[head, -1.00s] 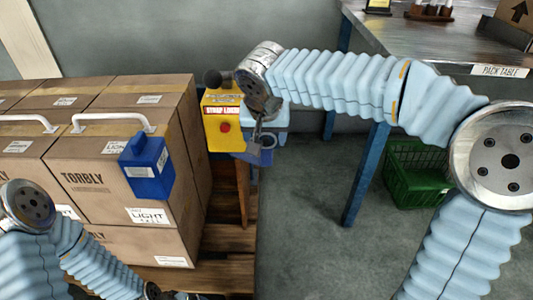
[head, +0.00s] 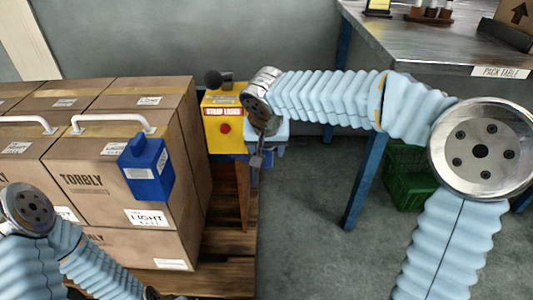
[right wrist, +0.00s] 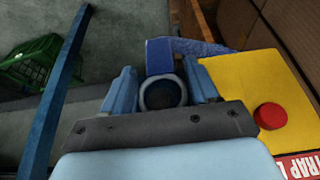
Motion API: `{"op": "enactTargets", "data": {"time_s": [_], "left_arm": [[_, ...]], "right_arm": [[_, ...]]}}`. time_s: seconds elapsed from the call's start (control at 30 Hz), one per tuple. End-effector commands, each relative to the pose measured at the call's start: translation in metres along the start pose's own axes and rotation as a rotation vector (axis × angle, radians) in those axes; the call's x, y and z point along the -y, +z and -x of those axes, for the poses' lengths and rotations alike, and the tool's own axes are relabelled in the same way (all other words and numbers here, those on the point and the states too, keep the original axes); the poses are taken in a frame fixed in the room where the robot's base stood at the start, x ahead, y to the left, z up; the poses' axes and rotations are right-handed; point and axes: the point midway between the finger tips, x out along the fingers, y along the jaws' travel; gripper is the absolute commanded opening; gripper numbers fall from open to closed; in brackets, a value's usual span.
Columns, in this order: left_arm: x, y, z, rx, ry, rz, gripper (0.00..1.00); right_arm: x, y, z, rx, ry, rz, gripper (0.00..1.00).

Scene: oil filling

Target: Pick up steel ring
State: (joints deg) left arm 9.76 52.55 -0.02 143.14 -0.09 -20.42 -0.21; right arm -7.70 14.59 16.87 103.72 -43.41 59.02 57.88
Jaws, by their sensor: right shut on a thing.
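A dark round ring (right wrist: 162,93) sits between the two fingers of my right gripper (right wrist: 163,90) in the right wrist view. The fingers are closed against its sides. A blue block-like piece lies just beyond the ring, and I cannot tell whether it is joined to it. In the head view my right gripper (head: 257,158) points down beside the yellow box, and the ring cannot be made out there. My left arm runs out of the bottom left of the head view, and its gripper is out of sight.
A yellow box (head: 226,139) with a red button stands beside my right gripper. Stacked cartons (head: 90,180) on a wooden pallet (head: 228,220) fill the left, with a blue container (head: 148,175) against them. The pack table (head: 430,45) and a green crate (head: 407,178) stand right.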

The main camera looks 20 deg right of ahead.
Motion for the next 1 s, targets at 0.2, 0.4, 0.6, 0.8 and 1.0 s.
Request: {"op": "enactTargets", "data": {"time_s": [0.2, 0.4, 0.6, 0.8, 1.0], "left_arm": [[0.000, 0.000, 0.000, 0.000, 0.000, 0.000, 1.00], [-0.001, 0.000, 0.004, -0.001, -0.001, 0.000, 1.00], [0.001, 0.000, -0.003, 0.000, 0.000, 0.000, 1.00], [0.002, 0.001, -0.008, 0.002, 0.002, 0.000, 1.00], [0.003, 0.001, -0.011, 0.003, 0.002, -0.001, 1.00]], "right_arm": [[0.000, -0.001, 0.001, -0.001, -0.001, 0.000, 0.29], [0.000, -0.007, 0.015, -0.002, -0.002, -0.001, 0.29], [0.000, 0.030, 0.029, -0.004, -0.001, 0.003, 0.29], [0.000, 0.084, 0.051, -0.004, -0.001, 0.004, 0.29], [0.000, 0.132, 0.071, -0.003, -0.001, 0.002, 0.29]]}}
